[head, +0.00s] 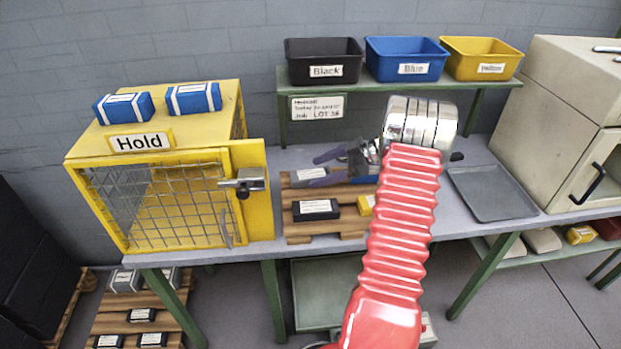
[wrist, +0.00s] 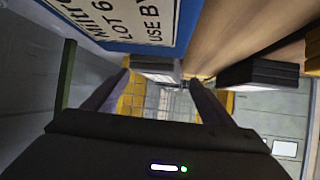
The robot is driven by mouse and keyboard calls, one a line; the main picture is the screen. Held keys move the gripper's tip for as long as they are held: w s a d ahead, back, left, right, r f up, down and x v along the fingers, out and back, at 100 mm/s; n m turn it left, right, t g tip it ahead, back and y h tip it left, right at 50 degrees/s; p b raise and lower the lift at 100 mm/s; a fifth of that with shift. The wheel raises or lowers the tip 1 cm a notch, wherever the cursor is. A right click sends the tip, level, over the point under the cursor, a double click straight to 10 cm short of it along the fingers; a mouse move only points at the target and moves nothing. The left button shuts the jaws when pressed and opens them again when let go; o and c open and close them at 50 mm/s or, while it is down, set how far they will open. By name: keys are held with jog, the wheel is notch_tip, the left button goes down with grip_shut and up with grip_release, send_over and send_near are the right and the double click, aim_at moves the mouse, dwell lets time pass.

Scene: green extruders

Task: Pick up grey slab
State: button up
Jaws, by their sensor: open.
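A grey slab (head: 311,174) with a white label lies on the wooden pallet on the bench, at its back left. My gripper (head: 318,169) is open, low over the pallet, coming from the right with its two purplish fingers pointing left at the slab. In the wrist view a grey slab (wrist: 153,65) shows ahead, between the tips of my open gripper (wrist: 160,80). Whether the fingers touch it, I cannot tell.
Beside it on the pallet (head: 295,232) lie a black slab (head: 316,210) and a partly hidden yellow slab (head: 366,204). A blue slab (wrist: 140,22) is close in the wrist view. The yellow Hold cage (head: 258,190) stands left; a grey tray (head: 492,192) lies right.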

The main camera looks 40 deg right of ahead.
aim_at(317, 174)
jog(key=shift+x, duration=0.85)
jog(key=shift+c, duration=0.4)
jog(key=c, duration=1.4)
jog(key=shift+r, duration=0.4)
jog(key=c, duration=0.4)
notch_tip(317, 174, up, 9)
jog(key=shift+r, duration=0.15)
grip_shut()
